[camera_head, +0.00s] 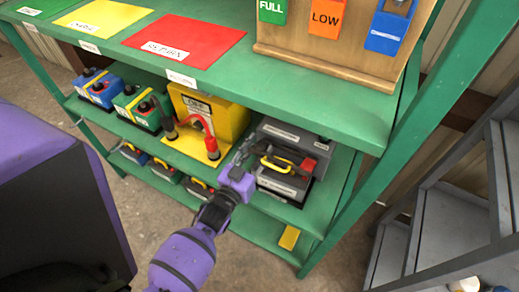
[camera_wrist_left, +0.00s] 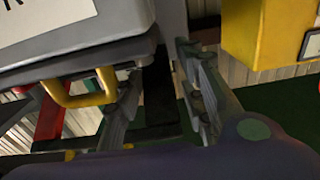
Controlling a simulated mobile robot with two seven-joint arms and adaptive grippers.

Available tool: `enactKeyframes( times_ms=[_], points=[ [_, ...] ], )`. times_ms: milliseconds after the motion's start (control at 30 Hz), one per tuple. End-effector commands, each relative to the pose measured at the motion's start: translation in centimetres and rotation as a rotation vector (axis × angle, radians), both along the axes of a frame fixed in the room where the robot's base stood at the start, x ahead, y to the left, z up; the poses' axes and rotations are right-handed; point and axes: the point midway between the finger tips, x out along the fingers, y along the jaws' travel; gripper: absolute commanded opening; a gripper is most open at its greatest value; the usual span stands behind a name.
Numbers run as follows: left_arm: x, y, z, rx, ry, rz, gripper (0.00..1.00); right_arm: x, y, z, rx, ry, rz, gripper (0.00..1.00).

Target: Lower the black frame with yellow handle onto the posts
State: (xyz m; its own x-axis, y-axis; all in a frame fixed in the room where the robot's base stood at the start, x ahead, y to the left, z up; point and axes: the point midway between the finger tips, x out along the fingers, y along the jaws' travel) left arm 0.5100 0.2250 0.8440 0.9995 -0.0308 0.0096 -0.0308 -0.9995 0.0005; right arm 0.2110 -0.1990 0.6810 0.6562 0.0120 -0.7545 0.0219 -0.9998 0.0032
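The yellow handle (camera_head: 274,164) shows at the top of a grey battery (camera_head: 290,132) on the green shelf, with dark frame parts around it. The handle also shows at the left of the left wrist view (camera_wrist_left: 82,98), beneath a grey block with a black edge. My left gripper (camera_head: 244,152) is just left of this battery. In the left wrist view its fingers (camera_wrist_left: 158,72) are apart, and the handle lies outside them. A black bar (camera_wrist_left: 157,100) shows between or behind the fingers; contact cannot be told. The posts cannot be made out. My right gripper is not in view.
Green (camera_head: 138,106) and blue (camera_head: 98,88) batteries stand farther left. The green upper shelf (camera_head: 300,90) overhangs them.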

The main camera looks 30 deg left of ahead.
Motion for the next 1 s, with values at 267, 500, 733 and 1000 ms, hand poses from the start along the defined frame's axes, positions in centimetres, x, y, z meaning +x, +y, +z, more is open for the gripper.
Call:
enactKeyframes(
  times_ms=[267,500,733,1000],
  points=[
    [-0.4,-0.4,-1.2,0.003,0.026,-0.004,0.5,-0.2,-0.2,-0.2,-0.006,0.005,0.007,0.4],
    [-0.4,-0.5,-1.2,0.002,0.025,-0.005,0.5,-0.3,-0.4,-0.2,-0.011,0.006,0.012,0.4],
    [-1.9,-0.4,-1.3,0.002,0.026,-0.005,0.5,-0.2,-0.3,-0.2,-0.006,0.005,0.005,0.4],
    [-7.6,0.1,-0.8,0.001,0.016,-0.002,0.5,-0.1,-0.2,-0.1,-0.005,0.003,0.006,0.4]
  ],
)
